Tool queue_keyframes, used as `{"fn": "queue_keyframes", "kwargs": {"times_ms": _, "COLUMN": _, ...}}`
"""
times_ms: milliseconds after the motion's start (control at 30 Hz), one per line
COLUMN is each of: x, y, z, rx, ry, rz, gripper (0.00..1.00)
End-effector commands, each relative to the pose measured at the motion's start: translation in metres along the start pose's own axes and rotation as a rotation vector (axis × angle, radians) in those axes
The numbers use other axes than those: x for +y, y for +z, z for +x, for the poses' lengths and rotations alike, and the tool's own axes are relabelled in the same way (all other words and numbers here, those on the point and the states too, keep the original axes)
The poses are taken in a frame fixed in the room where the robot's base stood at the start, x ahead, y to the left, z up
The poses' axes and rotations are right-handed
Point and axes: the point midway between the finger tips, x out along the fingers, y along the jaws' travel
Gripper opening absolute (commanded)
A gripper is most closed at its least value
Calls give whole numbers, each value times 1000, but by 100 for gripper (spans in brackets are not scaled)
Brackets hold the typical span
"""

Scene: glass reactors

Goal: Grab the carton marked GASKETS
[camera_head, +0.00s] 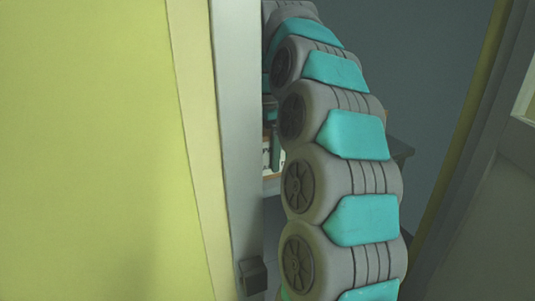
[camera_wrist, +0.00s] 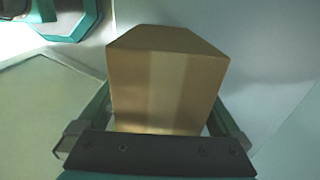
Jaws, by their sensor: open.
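A brown cardboard carton (camera_wrist: 165,80) with a paler vertical band down its near face stands upright in the middle of the wrist view. No lettering shows on its visible faces, so I cannot tell whether it is marked GASKETS. My gripper (camera_wrist: 162,105) is open, with one finger on each side of the carton's lower part. I cannot tell whether the fingers touch it. The carton's base is partly hidden behind the gripper's dark crossbar. In the head view my arm blocks the sight of my gripper, and I cannot make out the carton.
A yellow panel (camera_head: 90,150) fills the left of the head view, beside a pale upright frame (camera_head: 232,130). My arm runs close along this frame. A dark table edge (camera_head: 400,152) shows behind my arm. Teal equipment (camera_wrist: 70,18) stands at the wrist view's upper left.

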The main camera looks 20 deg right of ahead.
Motion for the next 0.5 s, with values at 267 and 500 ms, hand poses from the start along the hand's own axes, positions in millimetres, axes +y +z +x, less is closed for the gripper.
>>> {"fn": "queue_keyframes", "kwargs": {"times_ms": 267, "x": 0, "y": 0, "z": 0, "rx": 0, "ry": 0, "rz": 0, "gripper": 84}}
{"fn": "queue_keyframes", "kwargs": {"times_ms": 500, "x": 0, "y": 0, "z": 0, "rx": 0, "ry": 0, "rz": 0, "gripper": 57}}
